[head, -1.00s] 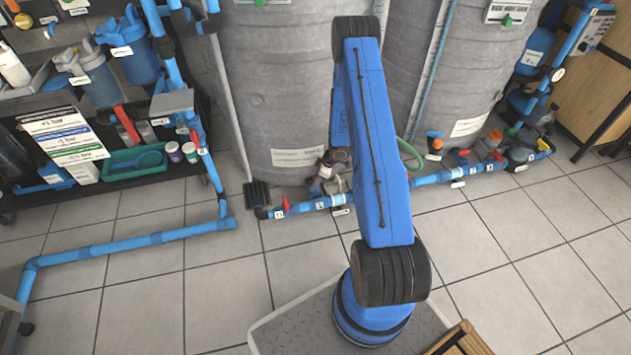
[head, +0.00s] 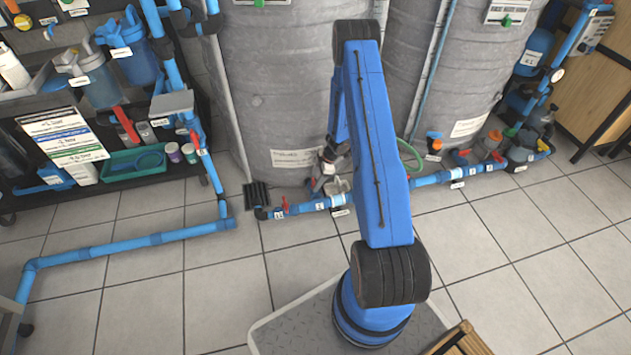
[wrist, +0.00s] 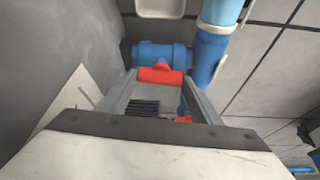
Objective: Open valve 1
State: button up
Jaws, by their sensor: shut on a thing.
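A red valve handle (wrist: 161,75) sits on a blue pipe fitting (wrist: 150,54) in the wrist view. My gripper (wrist: 158,84) has one finger on each side of this handle and is shut on it. I cannot read a number on this valve. In the head view my blue arm covers part of the low pipe run (head: 318,205), and the fingertips cannot be made out there. Another red handle (head: 285,205) shows at the left end of that run.
Large grey tanks (head: 275,90) stand close behind the pipes. A black ribbed block (head: 257,195) lies by the left pipe end. A shelf rack with filter housings (head: 128,50) is at left. The tiled floor (head: 225,280) in front is mostly clear.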

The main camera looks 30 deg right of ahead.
jog(key=o, duration=1.1)
